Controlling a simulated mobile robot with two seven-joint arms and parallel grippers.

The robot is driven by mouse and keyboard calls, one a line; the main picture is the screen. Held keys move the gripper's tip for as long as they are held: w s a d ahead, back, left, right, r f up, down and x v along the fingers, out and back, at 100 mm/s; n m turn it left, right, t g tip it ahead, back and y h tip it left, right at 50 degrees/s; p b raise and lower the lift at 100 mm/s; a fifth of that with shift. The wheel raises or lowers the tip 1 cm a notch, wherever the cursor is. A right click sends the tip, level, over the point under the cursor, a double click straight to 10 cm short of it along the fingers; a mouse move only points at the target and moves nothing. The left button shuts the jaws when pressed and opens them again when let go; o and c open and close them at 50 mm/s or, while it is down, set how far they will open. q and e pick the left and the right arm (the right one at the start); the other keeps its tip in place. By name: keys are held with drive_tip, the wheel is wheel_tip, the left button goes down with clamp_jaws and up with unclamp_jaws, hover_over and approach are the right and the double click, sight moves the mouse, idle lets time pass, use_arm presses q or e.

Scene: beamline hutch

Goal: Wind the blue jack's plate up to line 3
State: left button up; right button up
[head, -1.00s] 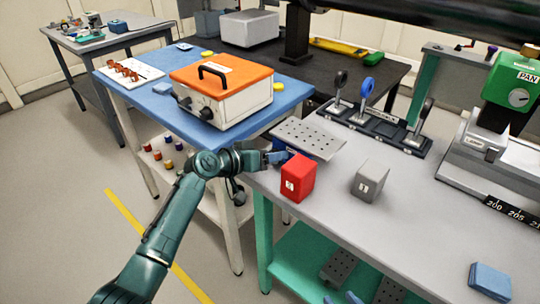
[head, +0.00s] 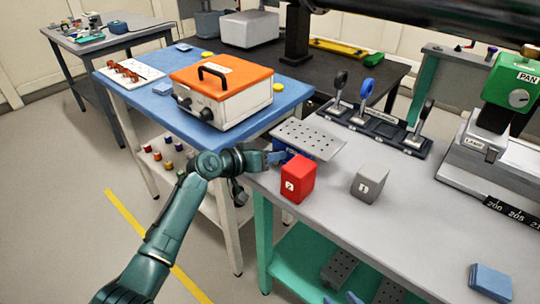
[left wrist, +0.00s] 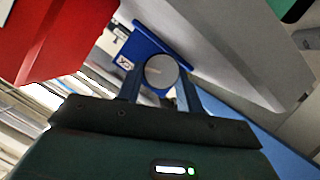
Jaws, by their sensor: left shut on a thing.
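The blue jack (head: 281,146) stands at the left edge of the grey bench, under a perforated grey plate (head: 308,139). My left gripper (head: 276,157) reaches its near left side. In the left wrist view, the left gripper (left wrist: 158,88) is shut on the jack's round grey knob (left wrist: 162,71), one finger on each side. The blue jack body (left wrist: 150,42) and a small white label (left wrist: 125,63) show behind the knob. Scale lines cannot be read. Two blue fingertips of my right gripper (head: 340,299) show apart at the bottom edge of the head view.
A red block (head: 298,180) stands close to the right of my left gripper, with a grey block (head: 370,184) beyond. The orange-topped box (head: 222,88) sits on the blue table behind. A lever panel (head: 375,128) stands at the bench's back.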

use_arm(q)
drive_tip(key=m, duration=0.1)
drive_tip(key=m+y+p, duration=0.1)
drive_tip(key=m+t+y+p, duration=0.1)
drive_tip(key=shift+s+d+r+m, duration=0.15)
drive_tip(key=shift+s+d+m, duration=0.1)
drive_tip(key=shift+m, duration=0.15)
drive_tip(key=shift+m+t+y+p, duration=0.3)
drive_tip(key=shift+m+p, duration=0.1)
drive_tip(key=shift+m, duration=0.1)
use_arm(e)
drive_tip(key=shift+s+d+r+n, duration=0.15)
drive_tip(key=shift+r+n, duration=0.15)
drive_tip(key=shift+r, duration=0.4)
use_arm(q)
drive_tip(key=o, duration=1)
use_arm(e)
drive_tip(key=shift+r, duration=0.15)
use_arm(q)
drive_tip(key=shift+s+a+r, duration=0.1)
drive_tip(key=shift+s+a, duration=0.1)
drive_tip(key=shift+s, duration=0.1)
drive_tip(key=p+v, duration=0.1)
drive_tip(key=v, duration=1.1)
drive_tip(key=shift+s, duration=0.2)
use_arm(e)
drive_tip(key=shift+r, duration=0.25)
